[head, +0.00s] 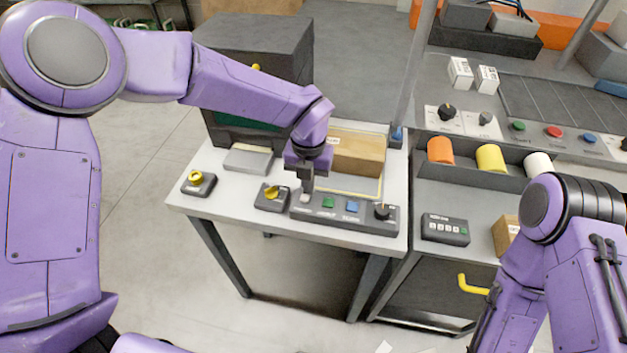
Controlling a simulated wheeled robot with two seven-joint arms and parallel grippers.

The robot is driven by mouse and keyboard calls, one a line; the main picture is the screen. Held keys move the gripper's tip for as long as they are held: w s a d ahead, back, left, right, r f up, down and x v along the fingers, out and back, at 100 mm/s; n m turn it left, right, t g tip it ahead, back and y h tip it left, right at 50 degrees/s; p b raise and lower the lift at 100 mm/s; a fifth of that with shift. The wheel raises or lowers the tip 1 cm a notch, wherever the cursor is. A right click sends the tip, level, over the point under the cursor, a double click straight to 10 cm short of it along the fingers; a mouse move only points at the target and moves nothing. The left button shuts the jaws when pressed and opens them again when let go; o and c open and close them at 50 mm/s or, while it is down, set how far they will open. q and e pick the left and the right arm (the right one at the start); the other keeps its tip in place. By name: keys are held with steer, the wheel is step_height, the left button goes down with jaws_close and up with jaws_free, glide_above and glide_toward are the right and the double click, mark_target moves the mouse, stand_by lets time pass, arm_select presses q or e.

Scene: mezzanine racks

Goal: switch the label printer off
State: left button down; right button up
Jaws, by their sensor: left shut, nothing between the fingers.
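A dark control panel (345,213) lies along the front of the light-topped table. It carries a green button (328,203), a blue button (352,207) and a black knob (382,211); its small labels are too blurred to read. My left gripper (305,196) is shut and points down at the panel's left end, over a small pale control there. I cannot tell whether it touches it. A large dark grey machine (252,42) stands behind; I cannot tell which unit is the label printer. My right arm is at the right, its gripper out of view.
Two yellow knobs on dark boxes (198,183) (271,197) sit left of the panel. A cardboard box (357,153) lies behind it. A dark keypad (445,229) and coloured rolls (490,157) are on the right bench. A grey post (415,70) rises between.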

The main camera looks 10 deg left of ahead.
arm_select(q)
steer(key=shift+s, duration=0.1)
steer(key=shift+s+a+r, duration=0.1)
steer(key=shift+s+r, duration=0.15)
steer(key=shift+s, duration=0.45)
steer(key=r+p, duration=0.3)
steer(key=r, duration=0.1)
steer(key=shift+w+p, duration=0.3)
steer(key=shift+p, duration=0.05)
step_height(320, 180, up, 10)
steer(key=w+b, duration=0.1)
steer(key=b, duration=0.1)
steer(key=shift+w, duration=0.35)
steer(key=shift+f, duration=0.15)
